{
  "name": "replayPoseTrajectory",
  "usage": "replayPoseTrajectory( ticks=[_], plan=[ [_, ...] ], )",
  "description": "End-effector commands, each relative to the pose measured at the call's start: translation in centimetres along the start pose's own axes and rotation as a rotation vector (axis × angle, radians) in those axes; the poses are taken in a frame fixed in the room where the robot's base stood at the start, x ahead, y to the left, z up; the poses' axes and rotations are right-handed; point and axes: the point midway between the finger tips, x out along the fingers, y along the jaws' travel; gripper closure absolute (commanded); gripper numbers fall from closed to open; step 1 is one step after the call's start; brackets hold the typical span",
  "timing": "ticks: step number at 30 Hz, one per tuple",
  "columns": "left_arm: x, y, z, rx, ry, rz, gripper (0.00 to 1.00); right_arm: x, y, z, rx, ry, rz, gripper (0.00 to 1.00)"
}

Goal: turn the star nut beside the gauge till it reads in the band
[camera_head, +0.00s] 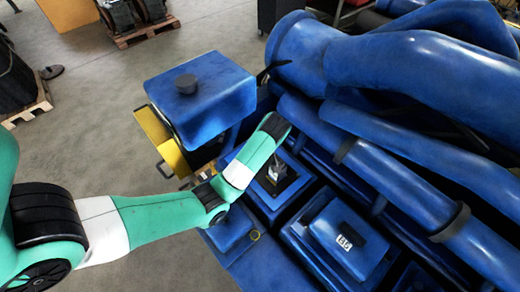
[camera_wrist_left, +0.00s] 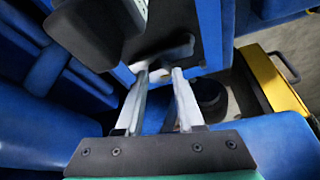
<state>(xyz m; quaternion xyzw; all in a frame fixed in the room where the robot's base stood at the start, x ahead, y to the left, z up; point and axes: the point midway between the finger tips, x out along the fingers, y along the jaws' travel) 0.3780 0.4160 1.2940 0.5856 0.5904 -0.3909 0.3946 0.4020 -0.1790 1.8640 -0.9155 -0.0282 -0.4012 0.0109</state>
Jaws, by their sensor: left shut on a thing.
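In the left wrist view, my left gripper (camera_wrist_left: 160,74) has its two pale fingers closed on a small grey lobed part, which looks like the star nut (camera_wrist_left: 172,52). The fingertips hide some of the nut. Right beside it is a dark rounded body with a pale edge, probably the gauge (camera_wrist_left: 92,32), seen from the side; its needle and band cannot be read. In the head view my left arm reaches over the blue engine, and a small grey and dark shape shows below its wrist, too small to tell apart. My right gripper is in neither view.
Large blue pipes (camera_head: 410,65) fill the right side. A blue cover with a white label (camera_head: 345,242) lies to the front right. Open floor is at left.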

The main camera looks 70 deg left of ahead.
Motion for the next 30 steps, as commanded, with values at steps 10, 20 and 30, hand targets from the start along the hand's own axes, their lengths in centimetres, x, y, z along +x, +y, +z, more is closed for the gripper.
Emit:
replayPoseTrajectory(
  ticks=[10,20,30],
  plan=[
    [0.04,-0.23,0.02,0.112,-0.002,0.046,1.0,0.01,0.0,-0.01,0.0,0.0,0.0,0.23],
    [0.01,-0.45,-0.08,0.389,-0.001,0.16,1.0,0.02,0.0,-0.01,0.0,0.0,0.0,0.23],
    [0.0,-0.42,-0.07,0.389,0.0,0.16,0.45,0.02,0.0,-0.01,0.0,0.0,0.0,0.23]
  ],
)
